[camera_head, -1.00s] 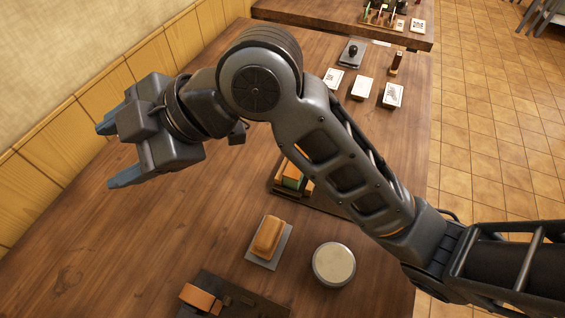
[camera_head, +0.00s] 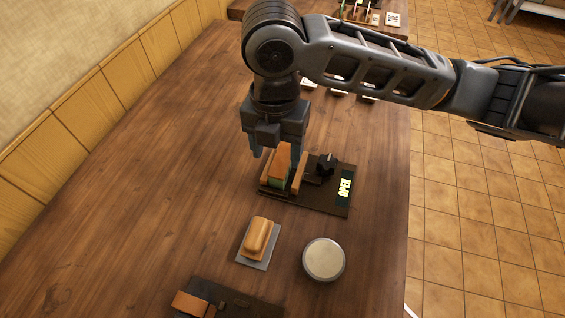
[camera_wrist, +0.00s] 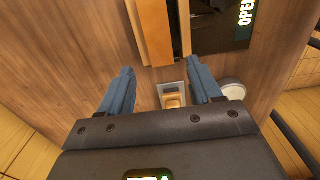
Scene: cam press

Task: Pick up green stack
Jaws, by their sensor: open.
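A cam press (camera_head: 325,201) lies on the table with a sign reading OPEN. The press's wooden parts (camera_wrist: 152,30) are at the top of that view; no green shows there.
A tan block on a grey plate (camera_head: 245,257) and a round pale-topped container (camera_head: 324,259) stand nearer. A dark base with an orange block (camera_head: 193,303) is at the front edge. The table's left side (camera_head: 120,190) is clear. Cards behind are partly hidden by my arm.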

